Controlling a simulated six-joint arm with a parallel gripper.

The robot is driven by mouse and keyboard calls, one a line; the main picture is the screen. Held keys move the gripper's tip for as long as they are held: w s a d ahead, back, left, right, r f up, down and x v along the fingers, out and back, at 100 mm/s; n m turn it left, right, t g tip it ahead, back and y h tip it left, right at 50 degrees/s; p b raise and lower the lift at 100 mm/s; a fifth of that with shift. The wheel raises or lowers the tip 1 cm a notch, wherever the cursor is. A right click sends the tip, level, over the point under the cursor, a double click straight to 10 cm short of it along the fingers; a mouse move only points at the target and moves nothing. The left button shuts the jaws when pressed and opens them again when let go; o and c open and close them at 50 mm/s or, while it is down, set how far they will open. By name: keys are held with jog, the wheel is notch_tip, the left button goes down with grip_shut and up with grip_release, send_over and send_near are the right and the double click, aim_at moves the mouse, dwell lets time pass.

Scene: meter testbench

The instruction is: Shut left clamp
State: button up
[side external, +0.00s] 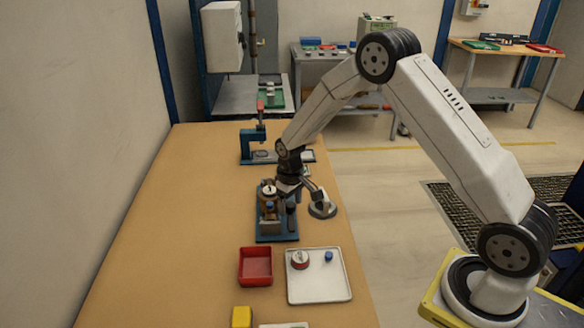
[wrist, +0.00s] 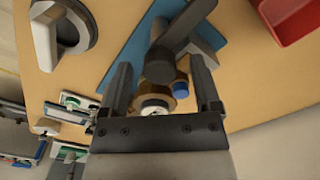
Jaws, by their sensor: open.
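My gripper (wrist: 162,90) is open, with its two dark fingers spread apart; in the side view it (side external: 287,184) is low over a blue fixture (side external: 277,238). In the wrist view a dark grey clamp lever (wrist: 187,28) with a rounded end reaches between the fingers, over the fixture's blue base plate (wrist: 124,56). A brass-coloured round part (wrist: 152,102) and a small blue knob (wrist: 181,87) also lie between the fingers. I see no finger closed on anything. My gripper hides part of the fixture, and I cannot tell which clamp is the left one.
A red bin (side external: 255,266) and a white tray (side external: 318,288) with a round part and a blue piece are nearer the camera. A yellow block (side external: 241,317) is at the front. Another blue fixture with a red-handled clamp (side external: 261,112) stands behind. The table's left side is clear.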

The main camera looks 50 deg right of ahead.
jog(key=shift+f, duration=0.15)
grip_shut()
